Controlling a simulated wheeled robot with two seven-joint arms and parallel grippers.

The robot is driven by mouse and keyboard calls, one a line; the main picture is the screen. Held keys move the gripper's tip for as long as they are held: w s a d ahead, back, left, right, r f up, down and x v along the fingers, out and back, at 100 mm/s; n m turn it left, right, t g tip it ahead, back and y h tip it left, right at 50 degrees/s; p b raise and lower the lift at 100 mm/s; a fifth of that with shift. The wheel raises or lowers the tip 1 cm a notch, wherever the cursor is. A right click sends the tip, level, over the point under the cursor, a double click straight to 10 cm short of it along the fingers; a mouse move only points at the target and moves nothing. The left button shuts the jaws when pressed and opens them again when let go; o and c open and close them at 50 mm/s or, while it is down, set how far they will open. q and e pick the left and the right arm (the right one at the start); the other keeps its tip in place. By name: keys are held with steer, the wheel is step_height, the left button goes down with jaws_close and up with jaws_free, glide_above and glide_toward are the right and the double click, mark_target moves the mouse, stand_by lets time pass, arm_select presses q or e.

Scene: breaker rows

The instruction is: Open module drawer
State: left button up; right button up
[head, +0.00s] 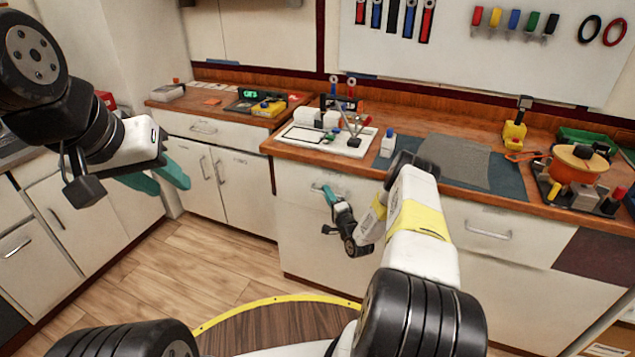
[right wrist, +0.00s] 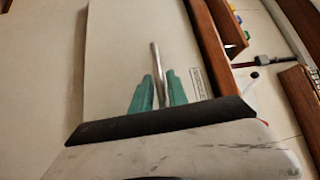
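The drawer (head: 295,184) is a pale front under the middle counter, with a metal bar handle. My right gripper (head: 325,190) is at this handle, and its arm partly hides the front. In the right wrist view the handle (right wrist: 157,62) runs between the teal fingers of the gripper (right wrist: 159,92). The fingers lie close against both sides of the bar and look shut on it. In the head view the drawer looks flush with the cabinet; any small gap is hard to tell. My left gripper (head: 155,180) is in the air at the left, fingers apart and empty.
The counter (head: 270,146) above the drawer carries a white tray (head: 300,136), a small bottle (head: 388,146) and a grey mat (head: 455,162). Another drawer handle (head: 488,234) is to the right. The wooden floor (head: 200,262) before the cabinets is clear.

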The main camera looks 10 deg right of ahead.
steer(key=shift+c, duration=0.4)
jaws_close()
stand_by(1.1)
